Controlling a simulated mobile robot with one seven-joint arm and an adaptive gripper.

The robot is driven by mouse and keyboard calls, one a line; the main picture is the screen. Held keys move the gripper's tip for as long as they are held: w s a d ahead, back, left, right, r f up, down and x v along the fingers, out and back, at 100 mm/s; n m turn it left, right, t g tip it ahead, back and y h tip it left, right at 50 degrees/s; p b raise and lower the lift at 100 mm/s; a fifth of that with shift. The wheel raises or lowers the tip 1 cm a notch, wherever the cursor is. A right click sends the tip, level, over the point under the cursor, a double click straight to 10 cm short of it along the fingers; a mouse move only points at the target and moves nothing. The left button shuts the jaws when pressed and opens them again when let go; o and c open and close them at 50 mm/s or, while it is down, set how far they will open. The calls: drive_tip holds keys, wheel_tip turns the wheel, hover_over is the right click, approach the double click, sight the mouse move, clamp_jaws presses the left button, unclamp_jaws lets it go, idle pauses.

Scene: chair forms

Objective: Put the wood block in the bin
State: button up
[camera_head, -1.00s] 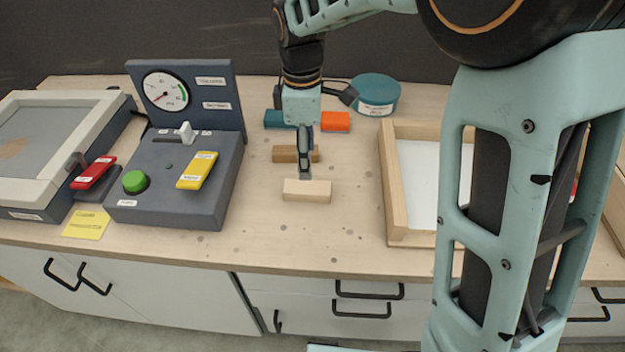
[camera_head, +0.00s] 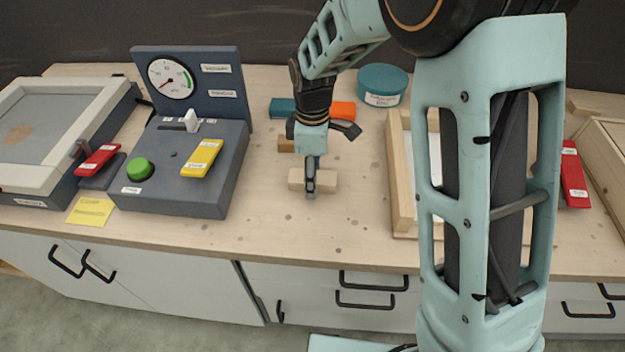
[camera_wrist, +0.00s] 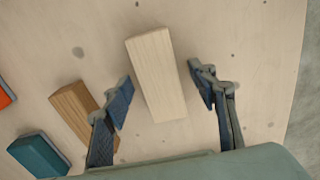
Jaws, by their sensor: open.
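A pale wood block (camera_head: 325,181) lies on the workbench in the head view, in front of a darker brown block (camera_head: 286,144). My gripper (camera_head: 310,187) is above the pale block and hides its middle. In the wrist view the pale block (camera_wrist: 156,74) lies between my open fingers (camera_wrist: 162,92), with a gap on each side. The brown block (camera_wrist: 78,112) lies to the left, outside the fingers. A wooden-walled tray with a white floor (camera_head: 400,190) stands to the right, partly behind my arm. I cannot tell which container is the bin.
A teal block (camera_head: 283,107) and an orange block (camera_head: 343,109) lie behind. A round teal tin (camera_head: 383,82) stands at the back. A grey control panel (camera_head: 180,170) is on the left. Another wooden-walled container (camera_head: 606,150) is at the far right. The bench front is clear.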

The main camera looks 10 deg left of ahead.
drive_tip(key=shift+c, duration=0.7)
drive_tip(key=c, duration=1.2)
drive_tip(key=shift+r, duration=0.1)
drive_tip(key=shift+c, duration=0.2)
